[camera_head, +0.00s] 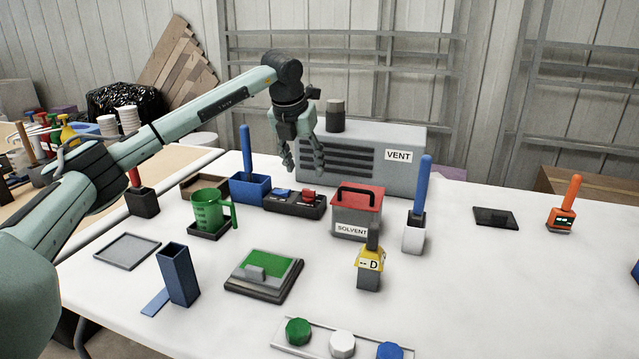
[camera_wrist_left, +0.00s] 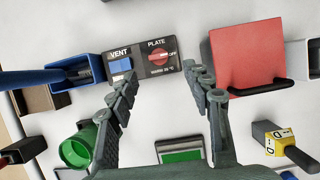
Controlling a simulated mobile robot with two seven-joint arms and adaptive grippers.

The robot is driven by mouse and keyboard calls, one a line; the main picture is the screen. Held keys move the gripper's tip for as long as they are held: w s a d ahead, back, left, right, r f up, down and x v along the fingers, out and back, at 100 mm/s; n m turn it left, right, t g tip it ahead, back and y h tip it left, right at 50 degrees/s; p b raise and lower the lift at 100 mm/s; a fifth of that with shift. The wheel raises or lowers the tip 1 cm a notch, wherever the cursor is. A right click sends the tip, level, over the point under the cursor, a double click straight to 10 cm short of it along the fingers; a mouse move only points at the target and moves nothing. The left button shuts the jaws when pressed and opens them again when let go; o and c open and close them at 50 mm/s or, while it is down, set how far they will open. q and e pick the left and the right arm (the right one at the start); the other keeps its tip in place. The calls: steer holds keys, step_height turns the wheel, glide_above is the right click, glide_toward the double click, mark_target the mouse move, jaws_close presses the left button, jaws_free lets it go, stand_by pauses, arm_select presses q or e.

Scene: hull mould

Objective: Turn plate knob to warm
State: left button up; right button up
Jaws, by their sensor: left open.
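The plate knob (camera_wrist_left: 161,58) is round and red, on a dark control box (camera_head: 295,207) with PLATE above it, OFF at its right and a WARM label below. Its light mark seems to point toward OFF. It shows as a small red shape (camera_head: 308,197) in the head view. A blue VENT switch (camera_wrist_left: 121,66) sits to its left on the same box. My left gripper (camera_head: 303,167) is open and empty, pointing down above the box. In the wrist view its fingers (camera_wrist_left: 164,88) stand apart, with the knob between and beyond them, untouched. My right gripper is not in view.
The grey VENT unit (camera_head: 375,158) stands behind the box. The red-lidded SOLVENT container (camera_head: 357,218) is close on the right, a blue holder (camera_head: 249,190) close on the left. A green jug (camera_head: 208,210) and a green-topped plate (camera_head: 265,272) stand nearer.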

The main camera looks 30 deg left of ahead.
mark_target(308, 190)
arm_select(q)
steer(key=x, duration=0.6)
steer(key=shift+w+a+f+p, duration=0.2)
steer(key=shift+a+f+p, duration=0.05)
steer(key=shift+f+p, duration=0.1)
steer(key=shift+w+f, duration=0.25)
steer(key=shift+f, duration=0.3)
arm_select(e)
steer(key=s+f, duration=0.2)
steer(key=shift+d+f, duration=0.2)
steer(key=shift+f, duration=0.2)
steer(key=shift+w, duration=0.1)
arm_select(q)
steer(key=shift+c, duration=1)
jaws_close()
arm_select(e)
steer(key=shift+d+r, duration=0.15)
